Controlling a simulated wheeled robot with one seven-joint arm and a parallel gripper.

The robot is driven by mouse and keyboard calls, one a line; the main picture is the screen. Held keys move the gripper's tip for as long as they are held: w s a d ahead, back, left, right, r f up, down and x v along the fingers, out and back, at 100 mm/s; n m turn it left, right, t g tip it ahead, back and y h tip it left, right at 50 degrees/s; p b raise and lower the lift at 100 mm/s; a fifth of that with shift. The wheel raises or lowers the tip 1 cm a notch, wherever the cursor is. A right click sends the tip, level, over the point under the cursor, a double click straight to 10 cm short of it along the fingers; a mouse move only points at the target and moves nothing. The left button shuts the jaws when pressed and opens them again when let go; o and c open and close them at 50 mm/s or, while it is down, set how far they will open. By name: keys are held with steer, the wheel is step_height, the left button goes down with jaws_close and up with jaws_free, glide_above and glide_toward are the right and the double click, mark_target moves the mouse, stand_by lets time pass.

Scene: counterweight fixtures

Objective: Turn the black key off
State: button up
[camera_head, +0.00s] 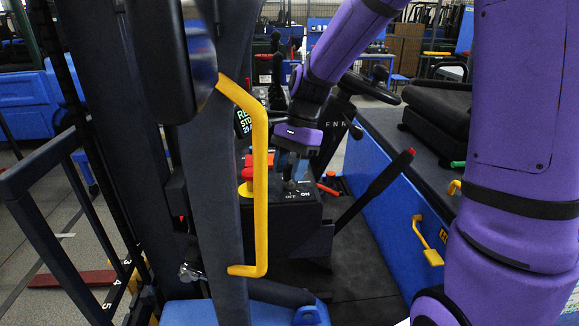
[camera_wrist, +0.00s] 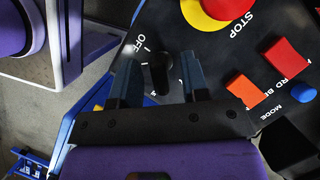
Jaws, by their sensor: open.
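The black key (camera_wrist: 158,72) stands on the dark control panel (camera_wrist: 222,50), beside white position marks and an OFF label. In the wrist view my gripper (camera_wrist: 159,76) is open, with one finger on each side of the key; gaps show between fingers and key. In the head view my gripper (camera_head: 292,165) points down over the panel (camera_head: 283,213), where OFF and ON labels show in front of it. The key cannot be made out clearly there. I cannot tell which position the key is turned to.
The wrist view shows a red and yellow stop button (camera_wrist: 222,8), an orange button (camera_wrist: 245,91), a red button (camera_wrist: 283,58) and a blue mode knob (camera_wrist: 302,93). In the head view a yellow grab handle (camera_head: 261,180) and a dark post stand left of the panel. A black lever (camera_head: 378,184) is at right.

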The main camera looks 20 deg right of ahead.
jaws_close()
steer(key=shift+n, duration=0.3)
steer(key=n+g+h, duration=0.1)
steer(key=n, duration=0.4)
steer(key=n+g+h, duration=0.1)
steer(key=n, duration=0.2)
steer(key=shift+h, duration=0.3)
steer(key=shift+n, duration=0.3)
stand_by(0.3)
